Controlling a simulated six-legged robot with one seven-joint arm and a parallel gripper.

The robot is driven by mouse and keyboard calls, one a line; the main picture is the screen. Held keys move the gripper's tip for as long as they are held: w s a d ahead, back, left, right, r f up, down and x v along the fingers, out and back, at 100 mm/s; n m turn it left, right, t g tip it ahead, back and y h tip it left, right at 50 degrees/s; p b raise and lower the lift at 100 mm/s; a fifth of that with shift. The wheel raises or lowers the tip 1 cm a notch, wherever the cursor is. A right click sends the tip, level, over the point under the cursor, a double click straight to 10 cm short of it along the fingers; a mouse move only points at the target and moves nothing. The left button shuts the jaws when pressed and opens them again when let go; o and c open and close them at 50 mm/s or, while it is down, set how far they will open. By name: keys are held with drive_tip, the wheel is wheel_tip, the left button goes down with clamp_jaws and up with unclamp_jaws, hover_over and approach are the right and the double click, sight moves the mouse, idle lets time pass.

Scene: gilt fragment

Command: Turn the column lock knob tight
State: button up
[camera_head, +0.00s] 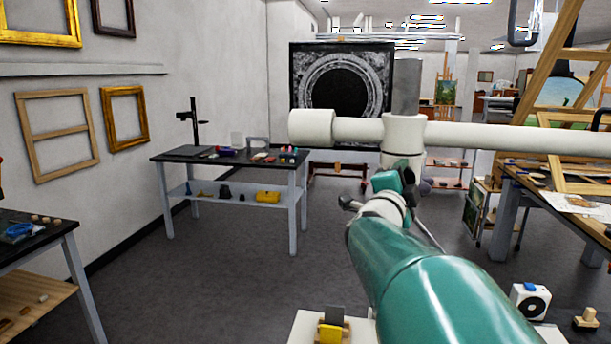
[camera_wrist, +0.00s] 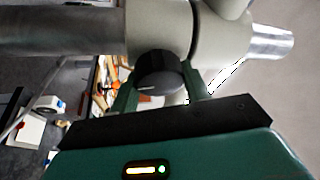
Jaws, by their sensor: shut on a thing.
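The black round lock knob (camera_wrist: 160,70) shows in the wrist view, with a short pale mark on its face. It sits against a cream collar (camera_wrist: 158,22) on the column. My gripper (camera_wrist: 163,84) has a green finger on each side of the knob and is shut on it. In the head view my gripper (camera_head: 394,182) is just below the cream fitting (camera_head: 403,132) on the upright grey column (camera_head: 406,85). My own arm hides the lower column there, and I cannot make out the knob clearly.
A long cream crossbar (camera_head: 510,137) runs level through the fitting, just above my gripper. A dark-topped workbench (camera_head: 225,156) stands at the left. A wooden easel frame (camera_head: 560,75) and a table with papers (camera_head: 575,203) are at the right. Open floor (camera_head: 240,270) lies at the left-middle.

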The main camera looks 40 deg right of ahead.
drive_tip(key=shift+w+m, duration=0.1)
drive_tip(key=shift+m, duration=0.8)
drive_tip(key=shift+r+g, duration=0.1)
drive_tip(key=shift+g, duration=0.2)
drive_tip(key=o, duration=1)
drive_tip(key=shift+c, duration=0.2)
drive_tip(key=v, duration=1.4)
drive_tip(key=shift+r, duration=0.15)
